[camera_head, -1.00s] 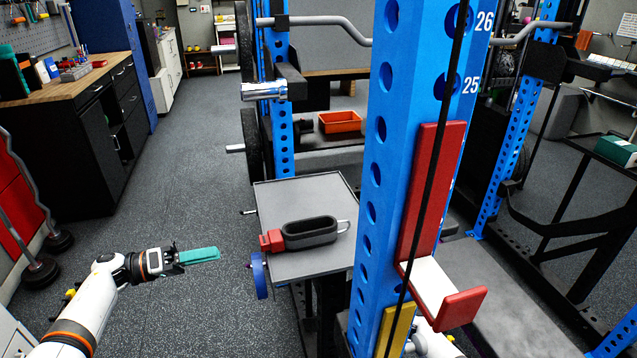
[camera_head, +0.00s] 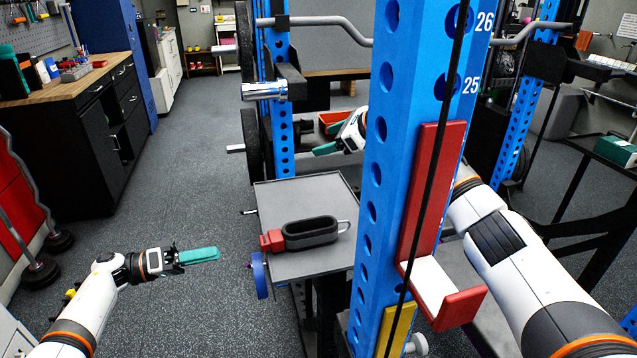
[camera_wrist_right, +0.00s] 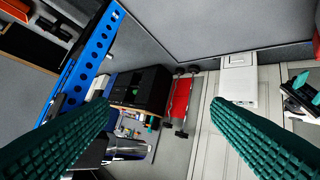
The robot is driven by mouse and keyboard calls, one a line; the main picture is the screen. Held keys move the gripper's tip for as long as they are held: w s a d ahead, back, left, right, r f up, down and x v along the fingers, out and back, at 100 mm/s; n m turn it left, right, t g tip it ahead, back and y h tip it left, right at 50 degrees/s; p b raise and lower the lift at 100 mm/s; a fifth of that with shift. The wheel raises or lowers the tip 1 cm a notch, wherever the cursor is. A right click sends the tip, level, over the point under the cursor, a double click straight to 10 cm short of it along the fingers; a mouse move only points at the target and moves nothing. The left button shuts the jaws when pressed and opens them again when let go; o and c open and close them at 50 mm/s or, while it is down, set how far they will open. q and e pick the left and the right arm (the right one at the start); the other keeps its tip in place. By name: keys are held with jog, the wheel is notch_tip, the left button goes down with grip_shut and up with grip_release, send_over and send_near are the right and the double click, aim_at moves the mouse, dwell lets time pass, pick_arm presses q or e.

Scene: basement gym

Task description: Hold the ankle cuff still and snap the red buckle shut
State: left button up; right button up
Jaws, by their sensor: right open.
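The ankle cuff (camera_head: 310,234) is a dark grey oval loop lying on a small grey table (camera_head: 285,197). The red buckle (camera_head: 271,241) is at its left end and a metal ring is at its right end. I cannot tell whether the buckle is latched. My left gripper (camera_head: 200,256) is left of the table, apart from the cuff; its teal fingers overlap, so their gap does not show. My right gripper (camera_head: 324,149) is beyond the cuff, above the table's far side, partly behind the blue post. In the right wrist view its teal fingers (camera_wrist_right: 160,115) are wide apart and empty.
The blue rack post (camera_head: 385,190) with a red and white hook (camera_head: 440,295) stands right of the table and hides part of my right arm. A black workbench (camera_head: 85,130) is at the left. The floor between is clear.

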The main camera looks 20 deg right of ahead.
jog(key=s+a+f+n+g+h, duration=0.2)
jog(key=s+a+n+g+h, duration=0.1)
jog(key=s+a+n+g, duration=0.4)
jog(key=g+h, duration=0.2)
jog(key=h, duration=0.2)
send_near(319, 223)
jog(key=f, duration=1.1)
jog(key=shift+a+f, duration=0.15)
jog(key=shift+a, duration=0.05)
